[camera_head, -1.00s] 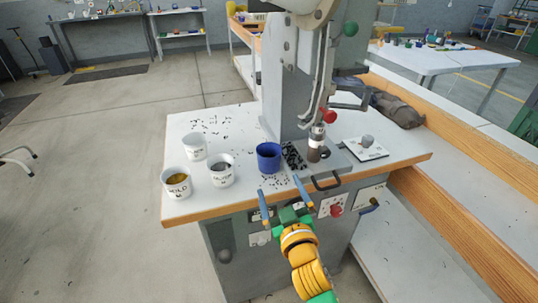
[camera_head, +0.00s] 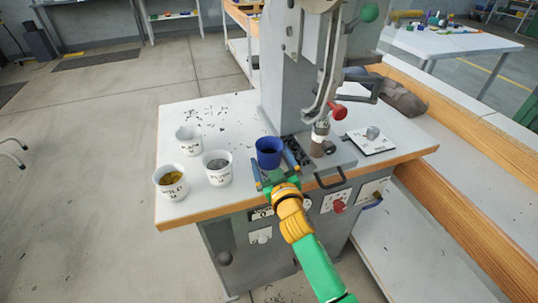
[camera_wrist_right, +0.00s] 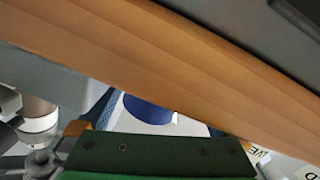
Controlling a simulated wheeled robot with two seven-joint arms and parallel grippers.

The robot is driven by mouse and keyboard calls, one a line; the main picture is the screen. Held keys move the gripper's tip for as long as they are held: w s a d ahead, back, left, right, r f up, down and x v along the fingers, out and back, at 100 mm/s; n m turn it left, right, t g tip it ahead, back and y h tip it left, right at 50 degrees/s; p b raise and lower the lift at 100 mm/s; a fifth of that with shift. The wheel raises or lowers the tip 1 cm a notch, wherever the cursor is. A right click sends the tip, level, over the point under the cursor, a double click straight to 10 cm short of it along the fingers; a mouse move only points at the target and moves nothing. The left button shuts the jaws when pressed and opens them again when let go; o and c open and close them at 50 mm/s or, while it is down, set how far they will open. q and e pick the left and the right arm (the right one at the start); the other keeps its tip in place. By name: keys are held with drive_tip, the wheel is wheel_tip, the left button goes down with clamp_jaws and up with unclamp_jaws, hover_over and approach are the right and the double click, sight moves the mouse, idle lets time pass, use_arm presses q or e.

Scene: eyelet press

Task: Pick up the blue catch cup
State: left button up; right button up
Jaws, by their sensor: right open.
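The blue catch cup (camera_head: 268,158) stands upright on the white press table (camera_head: 232,116), just left of the press base. My right gripper (camera_head: 273,166) is open at the cup's near side, its two blue fingers pointing at it, one on either side of its near part. In the right wrist view the cup (camera_wrist_right: 148,110) shows partly between the fingers, its rest hidden by the orange table edge. I cannot tell whether the fingers touch it. My left gripper is out of view.
White cups (camera_head: 189,141), (camera_head: 218,169) and (camera_head: 171,182) stand to the left. The press (camera_head: 287,85) rises behind the blue cup, with a red-knobbed lever (camera_head: 340,111) at right. Small dark bits lie scattered on the table. A white card (camera_head: 371,142) lies at right.

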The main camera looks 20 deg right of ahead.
drive_tip(key=shift+s+r, duration=0.1)
drive_tip(key=c, duration=1.3)
